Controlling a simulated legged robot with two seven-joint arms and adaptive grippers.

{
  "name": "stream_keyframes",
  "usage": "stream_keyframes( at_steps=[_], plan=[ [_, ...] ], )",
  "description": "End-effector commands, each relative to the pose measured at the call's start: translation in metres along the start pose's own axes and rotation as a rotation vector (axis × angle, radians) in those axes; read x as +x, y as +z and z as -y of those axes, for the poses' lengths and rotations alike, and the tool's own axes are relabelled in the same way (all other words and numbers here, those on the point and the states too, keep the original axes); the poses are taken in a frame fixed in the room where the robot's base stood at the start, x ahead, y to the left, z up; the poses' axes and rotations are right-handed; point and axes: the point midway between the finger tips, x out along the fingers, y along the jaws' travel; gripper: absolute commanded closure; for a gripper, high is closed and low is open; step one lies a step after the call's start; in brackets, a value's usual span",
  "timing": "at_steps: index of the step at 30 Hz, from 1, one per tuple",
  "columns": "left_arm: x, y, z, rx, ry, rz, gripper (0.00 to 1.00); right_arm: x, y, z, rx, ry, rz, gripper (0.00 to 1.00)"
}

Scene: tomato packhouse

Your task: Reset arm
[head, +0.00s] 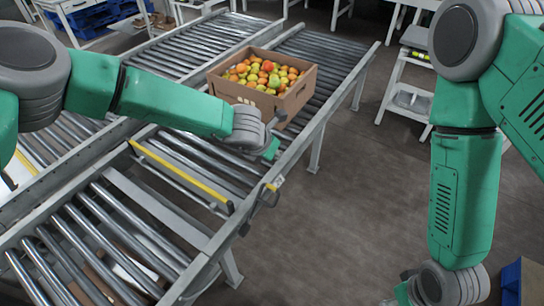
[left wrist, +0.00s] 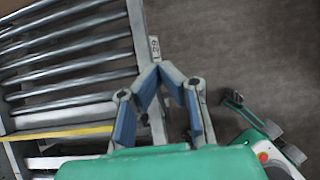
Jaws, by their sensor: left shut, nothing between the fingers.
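My left arm reaches across the roller conveyor in the head view, with the left gripper (head: 272,148) low over its right edge, below the carton. In the left wrist view the left gripper (left wrist: 160,68) has its blue-padded fingers meeting at the tips, shut with nothing between them. My right arm hangs down at the right of the head view. Its wrist is at the bottom edge and its fingers are cut off there. A green and grey part, apparently my right gripper (left wrist: 262,128), shows at the right of the left wrist view; its finger opening is unclear.
A cardboard carton (head: 294,101) of red, orange and green tomatoes (head: 262,75) stands on the roller conveyor (head: 320,48). A yellow bar (head: 180,173) crosses the rollers nearer me. A white shelf stand (head: 405,90) and a blue bin (head: 511,283) are at right. The floor (head: 350,210) between is clear.

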Motion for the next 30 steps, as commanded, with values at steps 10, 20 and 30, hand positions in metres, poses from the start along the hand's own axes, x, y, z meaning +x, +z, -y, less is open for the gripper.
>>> stream_keyframes(
  at_steps=[10,20,30],
  plan=[
    [0.0,-0.001,0.0,0.003,0.0,0.0,1.0,0.0,0.0,0.0,0.0,0.0,0.0,0.6],
    [-0.001,-0.148,0.005,0.815,0.011,-0.162,1.0,0.0,0.0,0.0,0.0,0.0,0.0,0.6],
    [-0.102,-0.378,-0.027,2.042,-0.337,-0.324,1.0,0.0,0.0,0.0,0.0,0.0,0.0,0.6]
  ],
)
